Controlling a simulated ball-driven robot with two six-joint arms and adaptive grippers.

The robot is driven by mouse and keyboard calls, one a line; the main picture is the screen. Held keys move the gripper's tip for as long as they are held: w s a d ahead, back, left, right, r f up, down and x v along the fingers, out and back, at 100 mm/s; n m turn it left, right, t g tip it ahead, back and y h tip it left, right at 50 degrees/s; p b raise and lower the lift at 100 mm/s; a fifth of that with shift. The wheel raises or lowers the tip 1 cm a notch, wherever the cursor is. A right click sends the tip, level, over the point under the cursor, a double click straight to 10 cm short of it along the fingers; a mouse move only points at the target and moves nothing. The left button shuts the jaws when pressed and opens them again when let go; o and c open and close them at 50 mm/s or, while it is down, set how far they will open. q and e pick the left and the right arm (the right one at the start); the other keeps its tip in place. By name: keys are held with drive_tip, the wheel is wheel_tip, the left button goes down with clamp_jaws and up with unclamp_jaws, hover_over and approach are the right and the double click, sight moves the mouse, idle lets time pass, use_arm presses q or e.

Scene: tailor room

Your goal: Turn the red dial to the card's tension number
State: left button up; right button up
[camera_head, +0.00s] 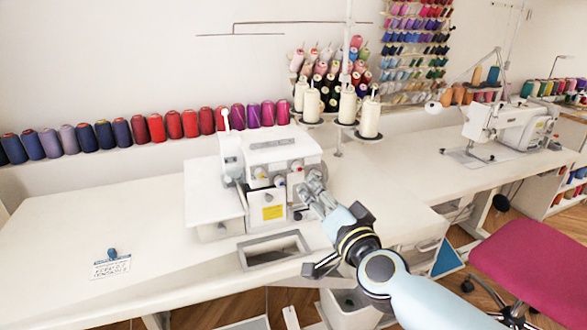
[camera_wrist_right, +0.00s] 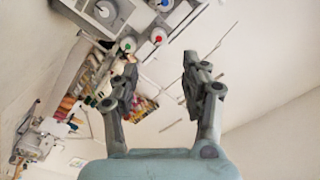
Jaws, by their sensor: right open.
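The white overlock machine (camera_head: 270,155) stands on the table with several dials on its front. In the right wrist view, the white dial with a red centre (camera_wrist_right: 158,37) is beyond my fingertips, roughly between them. A green-centred dial (camera_wrist_right: 128,44) and a blue-centred dial (camera_wrist_right: 166,3) are close by. My right gripper (camera_head: 313,190) is at the right front of the machine. It is open and empty, also in the wrist view (camera_wrist_right: 160,75). The card (camera_head: 112,268) lies at the table's left front; its print is too small to read. My left gripper is out of view.
A small blue object (camera_head: 112,253) stands at the card's back edge. A rectangular opening (camera_head: 273,250) is in the table in front. The table left of the machine is mostly clear.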

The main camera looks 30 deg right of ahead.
sight(300, 170)
drive_tip(key=b+x, duration=0.1)
drive_tip(key=x, duration=0.9)
drive_tip(key=shift+a+f, duration=0.1)
drive_tip(key=shift+f, duration=0.05)
drive_tip(key=shift+c, duration=1.1)
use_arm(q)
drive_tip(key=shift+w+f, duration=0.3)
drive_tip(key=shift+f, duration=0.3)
use_arm(e)
clamp_jaws()
